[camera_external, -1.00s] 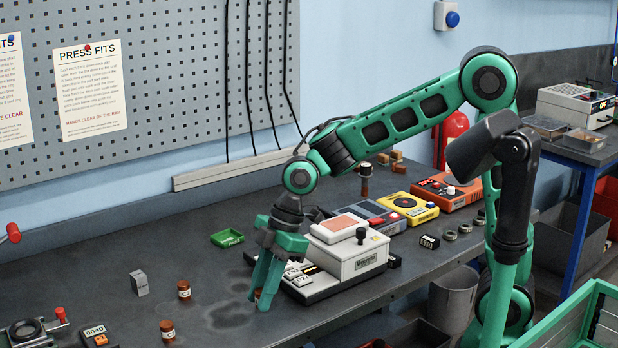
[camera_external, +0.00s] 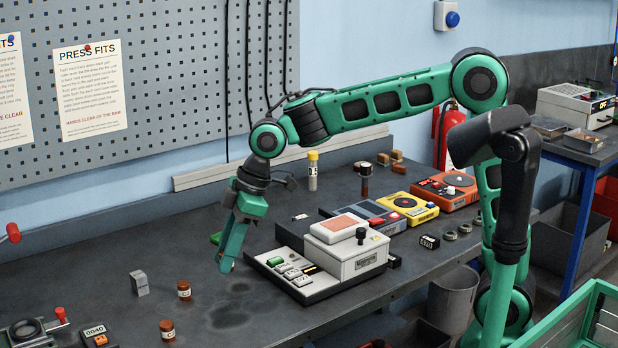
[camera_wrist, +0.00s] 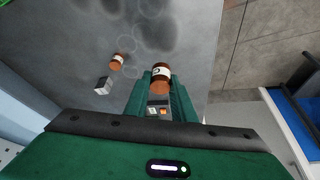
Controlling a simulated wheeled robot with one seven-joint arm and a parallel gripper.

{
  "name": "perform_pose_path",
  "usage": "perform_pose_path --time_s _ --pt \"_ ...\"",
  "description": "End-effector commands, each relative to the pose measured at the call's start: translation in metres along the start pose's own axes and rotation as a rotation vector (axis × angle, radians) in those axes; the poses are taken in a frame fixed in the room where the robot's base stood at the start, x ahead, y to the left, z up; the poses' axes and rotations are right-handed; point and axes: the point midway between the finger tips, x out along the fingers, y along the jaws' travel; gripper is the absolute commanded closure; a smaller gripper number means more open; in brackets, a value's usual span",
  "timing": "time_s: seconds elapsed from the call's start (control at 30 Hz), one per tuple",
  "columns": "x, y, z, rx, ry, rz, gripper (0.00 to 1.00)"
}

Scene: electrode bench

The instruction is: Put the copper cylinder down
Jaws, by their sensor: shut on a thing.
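My gripper (camera_external: 226,265) points down over the dark bench, left of the white and grey machine. In the wrist view, a copper cylinder (camera_wrist: 161,76) with a white band marked C sits between its green fingertips, which are shut on it. In the external view the fingers hide nearly all of this cylinder. Its height above the bench is hard to tell. Two similar banded cylinders stand upright on the bench, one farther back (camera_external: 184,290) and one nearer the front edge (camera_external: 167,331). The farther one also shows in the wrist view (camera_wrist: 117,60).
A grey block (camera_external: 139,283) stands left of the cylinders. A small device marked 0040 (camera_external: 96,336) lies at the front left. The white and grey machine (camera_external: 347,250) stands to the right. A yellow-capped vial (camera_external: 313,172) stands behind it.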

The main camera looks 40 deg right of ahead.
Motion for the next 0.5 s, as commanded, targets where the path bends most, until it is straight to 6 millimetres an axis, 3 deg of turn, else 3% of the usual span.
perform_pose_path --time_s 0.03,0.3,0.5 --pt "-0.001 0.027 -0.003 0.041 0.001 0.017 1.00" --pt "-0.009 0.152 0.002 0.248 0.000 0.101 1.00" --pt "-0.017 0.224 0.017 0.371 0.001 0.150 1.00"
